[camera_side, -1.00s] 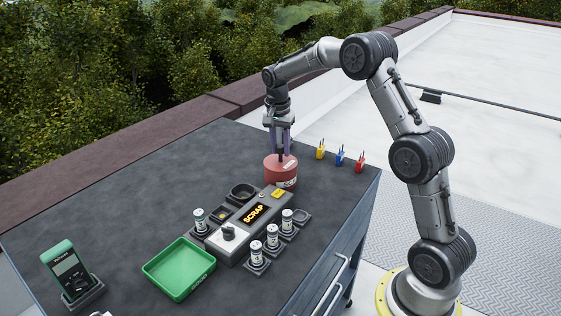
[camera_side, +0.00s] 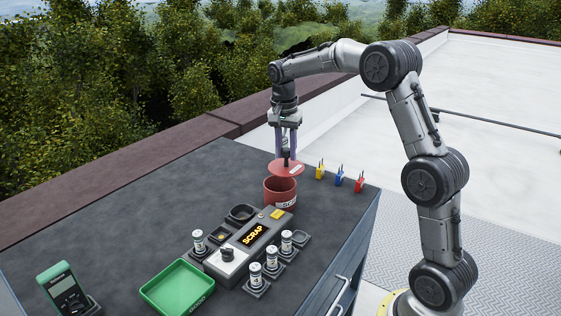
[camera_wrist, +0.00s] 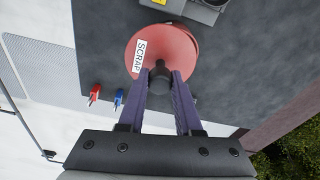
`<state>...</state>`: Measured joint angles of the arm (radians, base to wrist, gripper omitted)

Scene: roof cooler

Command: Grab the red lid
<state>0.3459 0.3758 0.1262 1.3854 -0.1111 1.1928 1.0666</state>
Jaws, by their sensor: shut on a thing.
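The red lid (camera_side: 287,168) is a round disc with a dark knob and a pale label. My gripper (camera_side: 286,160) is shut on the lid's knob and holds the lid above the red bin (camera_side: 280,194), apart from it and roughly level. The bin stands open on the dark table, with its inside partly showing. In the wrist view the lid (camera_wrist: 172,48) shows its SCRAP label, and the gripper's purple fingers (camera_wrist: 160,80) close on the dark knob. The bin (camera_wrist: 190,30) is mostly hidden behind the lid there.
A green tray (camera_side: 178,287) and a green meter (camera_side: 62,287) are at the front left. Yellow, blue and red clips (camera_side: 339,178) stand right of the bin.

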